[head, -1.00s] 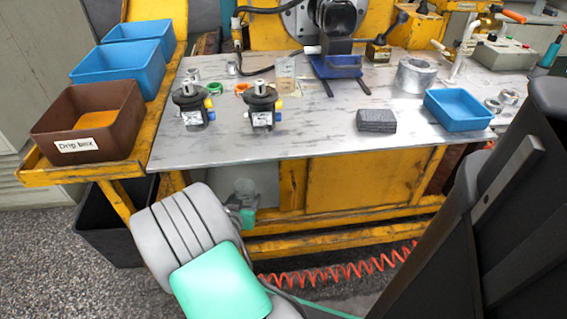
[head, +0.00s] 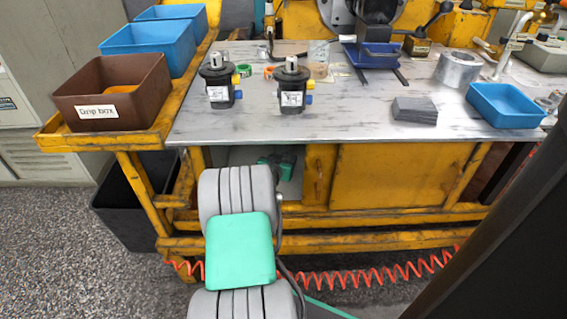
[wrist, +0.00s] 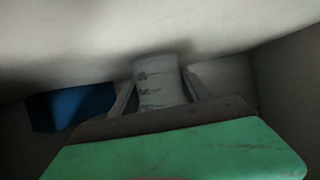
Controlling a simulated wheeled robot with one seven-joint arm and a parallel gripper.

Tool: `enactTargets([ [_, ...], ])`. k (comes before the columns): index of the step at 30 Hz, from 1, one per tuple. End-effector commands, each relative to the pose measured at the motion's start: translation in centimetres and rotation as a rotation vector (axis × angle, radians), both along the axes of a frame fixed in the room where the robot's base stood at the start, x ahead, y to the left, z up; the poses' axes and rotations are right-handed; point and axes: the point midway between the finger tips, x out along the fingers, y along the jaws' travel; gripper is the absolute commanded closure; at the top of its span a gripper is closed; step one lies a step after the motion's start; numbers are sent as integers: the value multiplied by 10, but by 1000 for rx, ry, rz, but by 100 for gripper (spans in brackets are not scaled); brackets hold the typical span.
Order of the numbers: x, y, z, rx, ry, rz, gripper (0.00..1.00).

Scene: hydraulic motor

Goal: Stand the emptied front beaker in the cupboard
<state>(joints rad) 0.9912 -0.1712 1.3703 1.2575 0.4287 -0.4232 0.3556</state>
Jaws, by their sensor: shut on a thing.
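In the wrist view my gripper (wrist: 160,94) is shut on a pale, see-through beaker (wrist: 156,78) with dark markings, one finger on each side. The beaker's lower end is partly hidden by my gripper. It is in a dim space with pale walls. In the head view my green-cased gripper (head: 277,168) reaches into the open cupboard bay (head: 235,155) under the table's left half. My arm hides much of the opening, and the held beaker cannot be made out there. Whether the beaker touches the cupboard floor cannot be told.
A dark blue box-like thing (wrist: 72,107) is left of the beaker. Yellow rails and a closed yellow panel (head: 385,175) flank the bay. On the tabletop (head: 350,120) above stand two black motors and another clear beaker (head: 319,60). A red coiled hose (head: 370,275) runs below.

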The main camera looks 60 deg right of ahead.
Motion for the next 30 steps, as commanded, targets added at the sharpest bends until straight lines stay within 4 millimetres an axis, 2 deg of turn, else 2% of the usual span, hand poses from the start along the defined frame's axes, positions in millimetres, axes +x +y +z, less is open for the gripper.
enactTargets([
  [5, 0, 0, 0, 1, 0, 0, 92],
  [6, 0, 0, -1, 1, 0, 0, 44],
  [13, 0, 0, 0, 0, 0, 0, 25],
  [23, 0, 3, 5, 0, 0, 1, 23],
  [26, -2, 17, 13, 1, 1, 1, 23],
  [30, -6, 50, 30, 1, 0, 4, 23],
])
